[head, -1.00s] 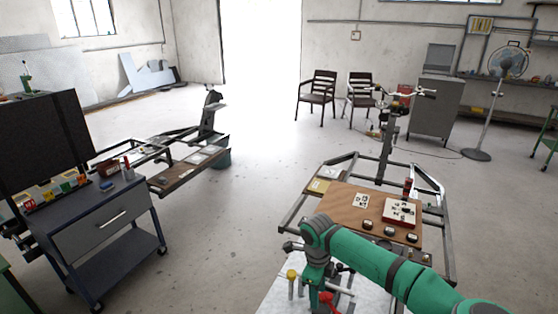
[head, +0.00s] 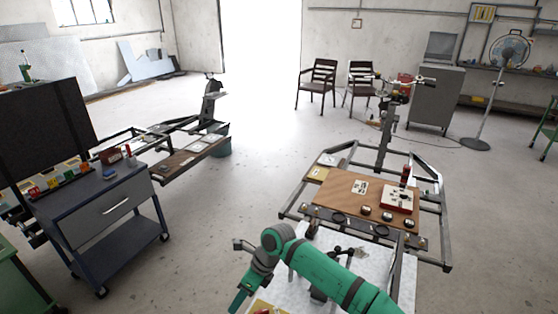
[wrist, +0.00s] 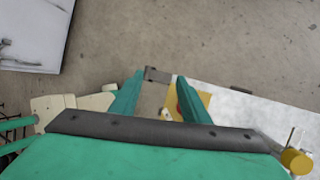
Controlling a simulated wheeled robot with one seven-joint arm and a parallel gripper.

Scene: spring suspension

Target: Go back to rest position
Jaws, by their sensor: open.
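My gripper (wrist: 155,92) shows in the wrist view as two green fingers spread apart with nothing between them. Past the fingertips I see grey concrete floor and the edge of a white surface with a yellow patch (wrist: 202,98). In the head view my green arm bends at the lower middle, and the gripper end (head: 240,296) hangs downward beside the white work surface (head: 315,243). The fingertips are partly cut off by the bottom of the head view.
A frame with a wooden board (head: 345,198) and a red-edged box (head: 397,199) stands right of centre. A grey drawer cart (head: 105,215) stands at left. Two chairs (head: 318,85) and a fan (head: 505,55) are at the back. The central floor is open.

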